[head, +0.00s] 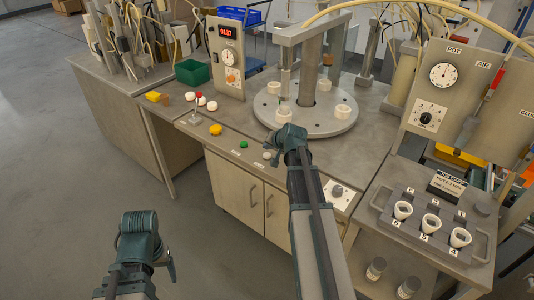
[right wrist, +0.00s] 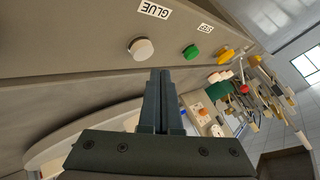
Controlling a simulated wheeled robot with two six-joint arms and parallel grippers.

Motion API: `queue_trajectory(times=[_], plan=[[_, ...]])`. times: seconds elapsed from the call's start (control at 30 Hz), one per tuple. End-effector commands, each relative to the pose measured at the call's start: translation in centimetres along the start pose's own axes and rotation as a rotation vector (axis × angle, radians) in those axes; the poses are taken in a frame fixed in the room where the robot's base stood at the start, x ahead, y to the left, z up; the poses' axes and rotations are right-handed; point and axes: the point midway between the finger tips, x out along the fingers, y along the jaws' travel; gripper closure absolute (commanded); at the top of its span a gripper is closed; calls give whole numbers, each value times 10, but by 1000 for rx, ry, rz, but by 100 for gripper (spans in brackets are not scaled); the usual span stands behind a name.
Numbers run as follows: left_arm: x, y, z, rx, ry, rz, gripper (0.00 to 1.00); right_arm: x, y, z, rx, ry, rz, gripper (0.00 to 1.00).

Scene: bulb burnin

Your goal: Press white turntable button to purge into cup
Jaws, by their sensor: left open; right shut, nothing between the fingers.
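The white button (head: 266,155) is at the right end of a row of buttons on the turntable bench's front edge. It also shows in the right wrist view (right wrist: 141,48), by a label reading GLUE. My right gripper (right wrist: 162,74) is shut and empty, its tips near the white button; contact cannot be told. In the head view my right gripper (head: 276,157) is beside the button, below the grey turntable (head: 322,122). A white cup (head: 283,114) stands on the turntable under a nozzle. My left gripper (head: 170,262) is open over the floor at lower left.
A green button (head: 243,144) and a yellow button (head: 215,129) lie left of the white one. A panel with a red display (head: 228,55) stands behind. A rack (head: 420,238) with several white cups is at the right. The floor at left is clear.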

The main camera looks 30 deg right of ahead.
Motion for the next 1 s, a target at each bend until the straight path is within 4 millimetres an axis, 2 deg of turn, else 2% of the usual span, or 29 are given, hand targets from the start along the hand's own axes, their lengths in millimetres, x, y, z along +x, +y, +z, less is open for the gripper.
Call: queue_trajectory(times=[0.03,0.37,1.0], plan=[[-10,-1,1,0,0,0,24,-7,-5,-5,0,0,0,100],[-40,-4,2,0,0,0,24,-28,-20,-20,0,0,0,100],[-38,-4,2,0,0,0,24,-27,-20,-20,0,0,0,100]])
